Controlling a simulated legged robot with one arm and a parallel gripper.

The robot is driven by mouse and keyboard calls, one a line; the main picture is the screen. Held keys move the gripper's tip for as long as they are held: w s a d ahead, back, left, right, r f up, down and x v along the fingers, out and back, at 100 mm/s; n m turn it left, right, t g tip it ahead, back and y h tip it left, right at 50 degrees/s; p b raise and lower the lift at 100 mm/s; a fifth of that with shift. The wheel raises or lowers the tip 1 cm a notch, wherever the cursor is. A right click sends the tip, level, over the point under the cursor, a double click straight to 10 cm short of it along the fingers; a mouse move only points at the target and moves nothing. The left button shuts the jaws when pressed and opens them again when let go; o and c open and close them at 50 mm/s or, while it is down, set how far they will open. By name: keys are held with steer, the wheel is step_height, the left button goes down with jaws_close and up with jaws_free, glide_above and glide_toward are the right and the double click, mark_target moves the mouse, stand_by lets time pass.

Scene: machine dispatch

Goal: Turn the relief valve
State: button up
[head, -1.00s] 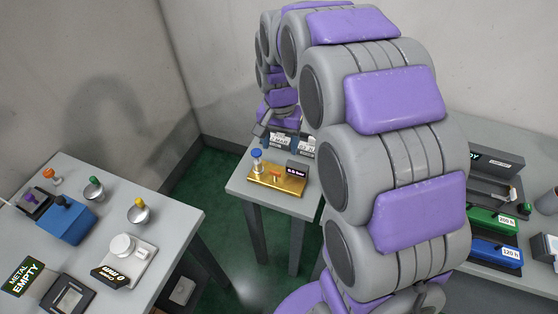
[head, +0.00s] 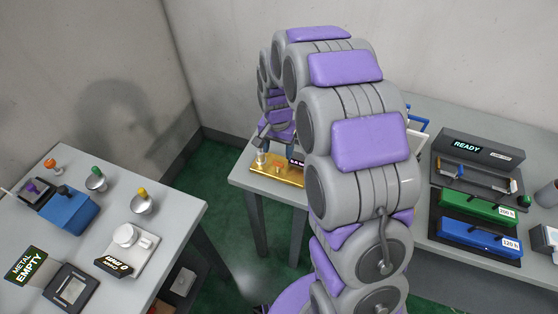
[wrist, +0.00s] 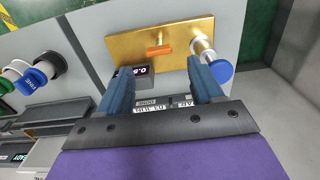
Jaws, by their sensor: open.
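A brass plate (head: 262,168) lies on the small grey table in the head view, and it also shows at the top of the wrist view (wrist: 125,48). It carries an orange handle (wrist: 159,50) and a pale post with a blue cap (wrist: 219,71). I cannot tell from a label which of them is the relief valve. A small dark display (wrist: 133,75) sits beside the plate. My gripper (wrist: 163,68) is open and empty. Its fingers point toward the plate, with the orange handle between and beyond them. The right finger overlaps the blue-capped post; contact cannot be told.
A bench on the right holds a READY unit (head: 476,147), a green case (head: 478,207) and a blue case (head: 480,237). The left table (head: 178,225) holds a blue box, coloured knobs and a METAL EMPTY sign (head: 26,267). Green floor lies between.

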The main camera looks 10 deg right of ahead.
mark_target(276, 163)
steer(key=f, duration=0.5)
steer(key=shift+a+f+b, duration=0.1)
steer(key=shift+a+b, duration=0.1)
steer(key=shift+b, duration=0.15)
steer(key=shift+d+f, duration=0.35)
steer(key=shift+d, duration=0.25)
steer(key=shift+a, duration=0.65)
steer(key=shift+c, duration=2.3)
steer(key=shift+d, duration=0.35)
steer(key=c, duration=0.4)
steer(key=shift+a, duration=0.1)
steer(key=shift+c, duration=1)
